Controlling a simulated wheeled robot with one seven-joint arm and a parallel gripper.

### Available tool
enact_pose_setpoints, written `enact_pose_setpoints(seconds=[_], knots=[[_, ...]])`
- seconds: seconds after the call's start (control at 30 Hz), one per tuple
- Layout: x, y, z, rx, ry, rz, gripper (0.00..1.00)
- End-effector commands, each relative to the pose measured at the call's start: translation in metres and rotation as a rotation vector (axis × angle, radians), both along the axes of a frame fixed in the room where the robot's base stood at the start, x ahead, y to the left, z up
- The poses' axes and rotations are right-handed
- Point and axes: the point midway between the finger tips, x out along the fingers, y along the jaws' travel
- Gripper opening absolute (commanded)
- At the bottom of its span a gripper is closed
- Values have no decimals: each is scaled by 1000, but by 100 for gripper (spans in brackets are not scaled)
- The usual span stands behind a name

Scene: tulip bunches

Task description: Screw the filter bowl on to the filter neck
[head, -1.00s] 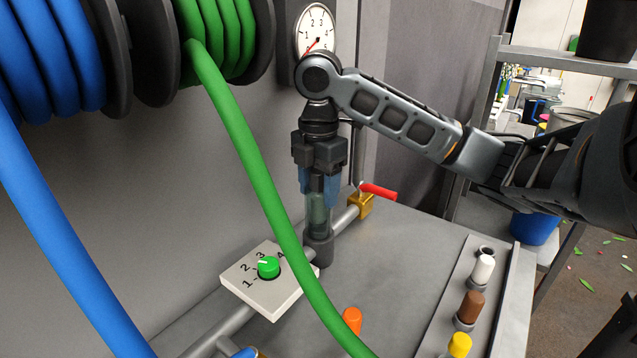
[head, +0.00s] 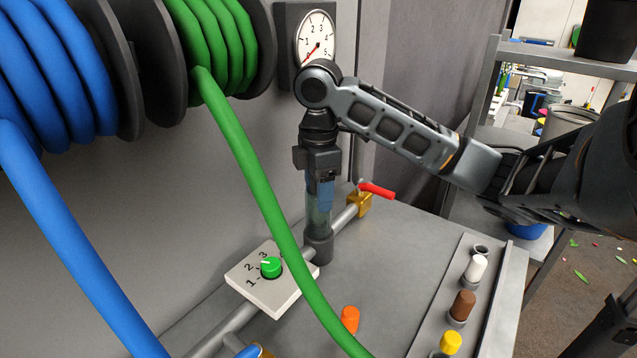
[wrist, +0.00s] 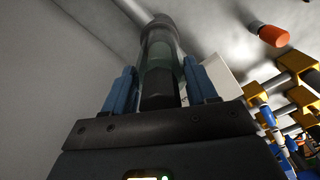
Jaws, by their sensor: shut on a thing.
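The filter bowl (head: 317,217) is a clear, greenish upright cylinder. It stands at the dark round filter neck (head: 318,246) on the grey pipe; whether its thread is engaged I cannot tell. My gripper (head: 321,200) points straight down over it, with its blue fingers around the upper part of the bowl. In the wrist view the bowl (wrist: 161,50) runs away between the two blue fingers of my gripper (wrist: 160,85), with a dark faceted end near the palm. The fingers hide part of the bowl in the head view.
A green hose (head: 256,185) hangs across the front, left of the bowl. A dial plate (head: 262,287) with a green knob sits at lower left. A red-handled valve (head: 375,189) is close on the right. A gauge (head: 316,38) is behind my wrist.

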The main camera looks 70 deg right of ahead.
Motion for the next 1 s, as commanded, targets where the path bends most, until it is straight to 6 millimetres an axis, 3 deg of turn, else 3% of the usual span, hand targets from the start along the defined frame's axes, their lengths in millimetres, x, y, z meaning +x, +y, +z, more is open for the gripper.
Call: enact_pose_setpoints(seconds=[0.47, 1.0], knots=[[0, 0, 0, 1, 2, -41, 23], [0, 0, -1, 0, 2, -408, 23]])
